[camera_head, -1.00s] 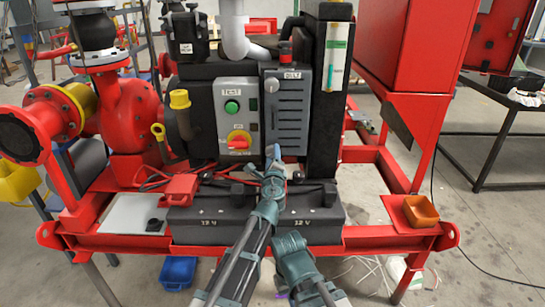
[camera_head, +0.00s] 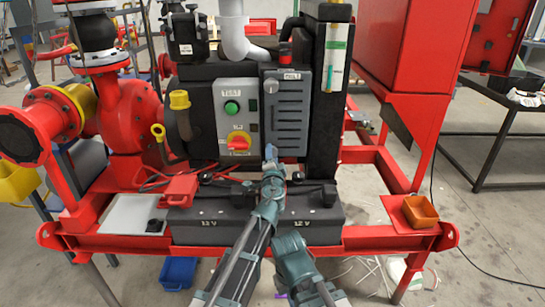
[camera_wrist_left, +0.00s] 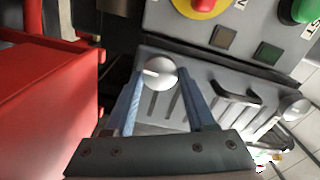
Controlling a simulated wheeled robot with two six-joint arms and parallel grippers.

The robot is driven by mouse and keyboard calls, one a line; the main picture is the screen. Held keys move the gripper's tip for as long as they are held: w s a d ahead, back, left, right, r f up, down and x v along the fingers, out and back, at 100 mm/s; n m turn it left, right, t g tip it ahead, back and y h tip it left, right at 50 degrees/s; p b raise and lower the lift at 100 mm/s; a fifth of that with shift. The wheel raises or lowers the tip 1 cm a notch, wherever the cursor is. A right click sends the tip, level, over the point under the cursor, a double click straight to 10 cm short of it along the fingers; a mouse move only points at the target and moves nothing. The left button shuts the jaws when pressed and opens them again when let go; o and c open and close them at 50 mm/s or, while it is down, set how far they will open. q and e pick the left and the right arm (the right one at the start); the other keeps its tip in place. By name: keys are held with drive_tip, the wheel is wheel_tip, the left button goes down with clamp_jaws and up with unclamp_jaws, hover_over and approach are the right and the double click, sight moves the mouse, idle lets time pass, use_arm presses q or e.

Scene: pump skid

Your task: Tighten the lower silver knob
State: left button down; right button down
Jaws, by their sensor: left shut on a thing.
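The lower silver knob (camera_wrist_left: 160,72) is a round, bright knob on the grey louvred panel (camera_head: 286,112). In the left wrist view it sits between the blue fingertips of my left gripper (camera_wrist_left: 158,78), which is shut on it. A pale mark crosses its face. In the head view my left gripper (camera_head: 270,153) reaches the panel's lower left corner and hides this knob. The upper silver knob (camera_head: 271,86) is near the panel's top left; it also shows at the right of the left wrist view (camera_wrist_left: 292,108).
The control box (camera_head: 237,115) with a green button and a red-yellow switch is just left of the panel. A black battery box (camera_head: 220,218) lies below my gripper. A red block (camera_wrist_left: 50,92) is close on the left in the wrist view. A black column stands right of the panel.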

use_arm(q)
drive_tip(key=shift+n, duration=0.6)
drive_tip(key=shift+s, duration=0.1)
drive_tip(key=shift+c, duration=1.1)
unclamp_jaws()
